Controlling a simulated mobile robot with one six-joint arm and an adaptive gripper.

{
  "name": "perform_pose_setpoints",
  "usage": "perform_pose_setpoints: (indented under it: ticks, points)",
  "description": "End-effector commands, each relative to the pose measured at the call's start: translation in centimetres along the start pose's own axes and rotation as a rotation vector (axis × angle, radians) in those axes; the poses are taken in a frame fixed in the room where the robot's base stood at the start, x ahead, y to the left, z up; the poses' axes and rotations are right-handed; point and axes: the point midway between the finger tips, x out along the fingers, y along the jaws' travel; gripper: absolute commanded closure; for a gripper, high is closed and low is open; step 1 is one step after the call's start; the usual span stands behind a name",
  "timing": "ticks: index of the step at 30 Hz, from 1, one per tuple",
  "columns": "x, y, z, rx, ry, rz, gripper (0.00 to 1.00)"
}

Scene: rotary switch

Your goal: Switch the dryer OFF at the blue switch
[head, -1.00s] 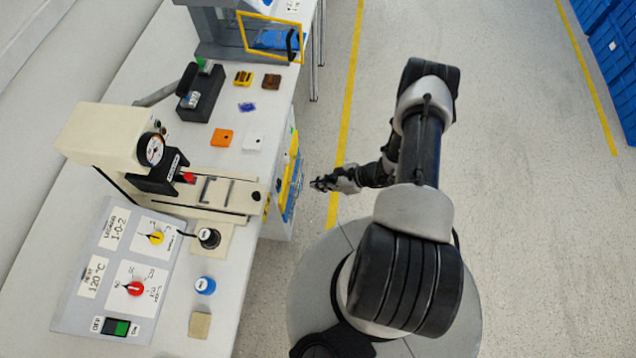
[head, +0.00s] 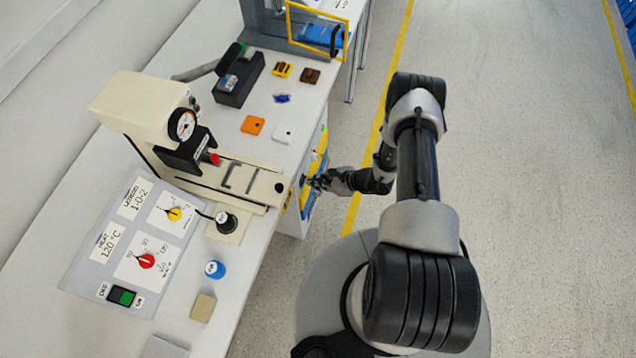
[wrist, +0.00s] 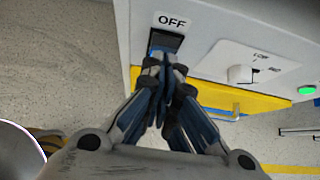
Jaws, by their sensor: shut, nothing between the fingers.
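In the wrist view a dark blue switch (wrist: 165,42) sits in a white front panel (wrist: 210,25), under a label reading OFF (wrist: 172,21). My gripper (wrist: 166,64) is shut and empty, its fingertips right at the lower edge of the switch and covering part of it. I cannot tell whether they touch it. In the head view my gripper (head: 308,181) is beside the front of the cabinet under the bench, and the switch cannot be made out there.
The panel also has a white knob (wrist: 240,74) and a lit green lamp (wrist: 307,90), with a yellow drawer or ledge (wrist: 245,101) below. Floor at right is clear.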

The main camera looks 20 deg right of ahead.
Motion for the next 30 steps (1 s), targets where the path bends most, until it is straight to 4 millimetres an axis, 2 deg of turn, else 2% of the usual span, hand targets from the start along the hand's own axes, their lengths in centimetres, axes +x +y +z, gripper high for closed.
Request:
perform_pose_setpoints:
  ticks: [6, 8, 14, 30]
  points:
    - [0.2, 0.1, 1.5, -0.006, 0.102, 0.004, 1.0]
    - [0.3, 0.0, 0.9, 0.0, 0.103, 0.0, 1.0]
    - [0.3, 0.0, 0.9, 0.0, 0.1, 0.0, 1.0]
    - [-0.6, 0.0, 2.1, 0.0, 0.1, 0.001, 1.0]
